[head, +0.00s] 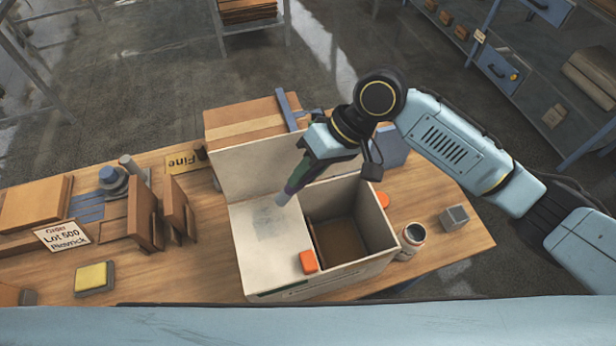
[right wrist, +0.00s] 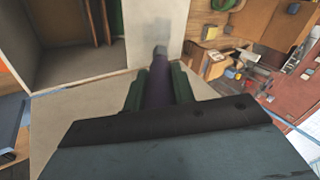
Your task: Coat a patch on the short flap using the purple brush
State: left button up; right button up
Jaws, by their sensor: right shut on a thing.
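The open box (head: 345,275) stands on the wooden table. A pale flap (head: 262,250) on its left side carries a grey, wet-looking patch (head: 268,225). A longer flap (head: 245,170) is up at the back. My right gripper (head: 303,178) is shut on the purple brush (head: 292,188), its grey tip pointing down at the patch. Whether the tip touches the flap is hard to tell. In the right wrist view the purple handle (right wrist: 158,90) sits between the green fingers, with the pale flap (right wrist: 150,45) beyond. My left gripper is not in view.
An orange block (head: 308,261) lies on the box's near edge. A jar (head: 412,236) and a grey cube (head: 454,217) stand to the right.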

jog(key=shift+r, duration=1.65)
